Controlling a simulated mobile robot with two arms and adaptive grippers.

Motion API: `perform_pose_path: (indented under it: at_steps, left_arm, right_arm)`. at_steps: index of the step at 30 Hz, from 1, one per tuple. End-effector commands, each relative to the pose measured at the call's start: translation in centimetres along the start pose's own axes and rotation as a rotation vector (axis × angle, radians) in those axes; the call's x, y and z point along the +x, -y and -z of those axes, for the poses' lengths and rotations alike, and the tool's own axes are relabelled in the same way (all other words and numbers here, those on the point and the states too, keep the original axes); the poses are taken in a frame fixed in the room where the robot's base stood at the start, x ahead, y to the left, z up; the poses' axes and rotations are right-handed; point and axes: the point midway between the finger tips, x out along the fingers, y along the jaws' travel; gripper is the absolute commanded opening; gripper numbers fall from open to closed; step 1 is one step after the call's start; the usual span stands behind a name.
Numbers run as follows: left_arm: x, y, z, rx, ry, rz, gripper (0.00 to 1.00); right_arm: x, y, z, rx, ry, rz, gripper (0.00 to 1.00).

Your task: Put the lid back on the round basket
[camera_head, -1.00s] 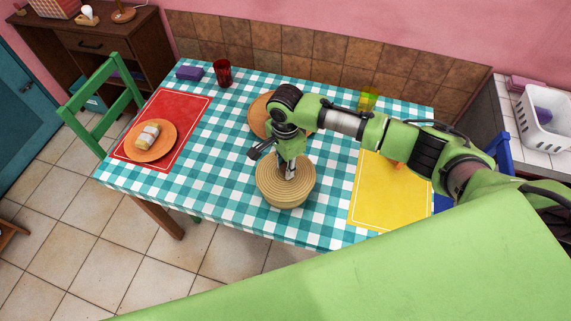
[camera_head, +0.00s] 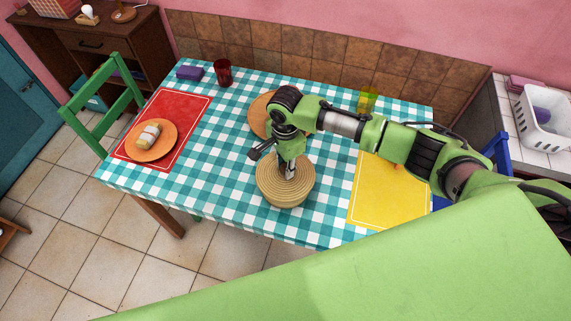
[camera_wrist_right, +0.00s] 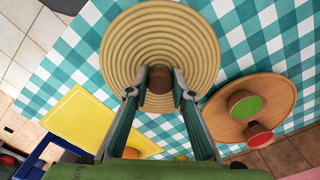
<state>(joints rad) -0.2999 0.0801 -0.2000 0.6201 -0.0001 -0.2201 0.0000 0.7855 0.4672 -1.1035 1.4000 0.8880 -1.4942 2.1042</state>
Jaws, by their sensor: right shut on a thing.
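The round basket (camera_head: 285,204) is pale woven straw and stands near the front edge of the checked table. Its ribbed lid (camera_head: 269,181) lies over its top and looks level; I see no clear gap between them. In the right wrist view the lid (camera_wrist_right: 125,50) hides the basket below. My right gripper (camera_head: 289,174) points down at the lid's middle. In the right wrist view my right gripper (camera_wrist_right: 160,88) is shut on the lid's brown knob (camera_wrist_right: 160,80), one finger on each side. My left gripper is not in view.
Behind the basket is a round wooden board (camera_head: 258,115), partly hidden by my arm; small items on it show in the wrist view. A yellow mat (camera_head: 385,195) lies to the right. A red mat (camera_head: 190,115) with an orange plate (camera_head: 165,148) and a red cup (camera_head: 223,73) are left.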

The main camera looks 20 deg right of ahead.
Motion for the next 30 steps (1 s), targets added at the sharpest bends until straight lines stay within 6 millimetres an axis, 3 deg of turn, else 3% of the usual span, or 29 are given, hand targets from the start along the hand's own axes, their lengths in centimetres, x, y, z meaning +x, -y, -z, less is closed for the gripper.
perform_pose_path:
  at_steps: [30]
  left_arm:
    - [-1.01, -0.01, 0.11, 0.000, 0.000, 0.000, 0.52]
  right_arm:
    - [0.00, -0.03, -0.05, 0.000, 0.001, -0.001, 0.01]
